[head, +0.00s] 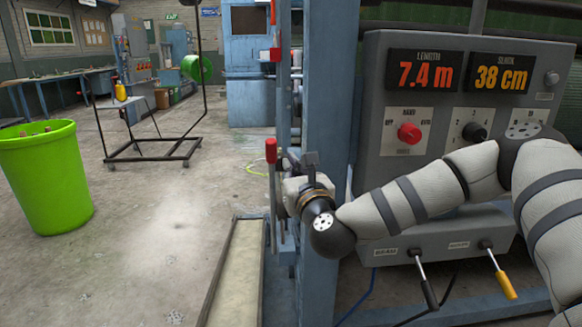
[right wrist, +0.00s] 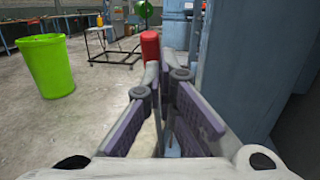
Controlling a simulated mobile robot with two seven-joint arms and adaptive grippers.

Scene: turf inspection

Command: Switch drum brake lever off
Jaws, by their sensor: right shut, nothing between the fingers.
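A red-handled lever (head: 271,151) stands upright on a thin metal bar beside the blue post in the head view. No label on it is readable, so I cannot tell for sure that it is the drum brake lever. Its red grip (right wrist: 150,45) also shows just beyond my fingertips in the right wrist view. My right gripper (head: 287,165) is just right of this lever, partly hidden by its own wrist. Its fingers (right wrist: 166,70) come together at the tips with nothing between them. I cannot tell whether they touch the lever. My left gripper is out of view.
A grey control box (head: 368,110) has two displays, a red knob (head: 409,133), and black (head: 429,294) and yellow (head: 506,285) handled levers below. The blue post (head: 328,90) stands close to my right gripper. A green bin (head: 45,180) stands left; floor between is clear.

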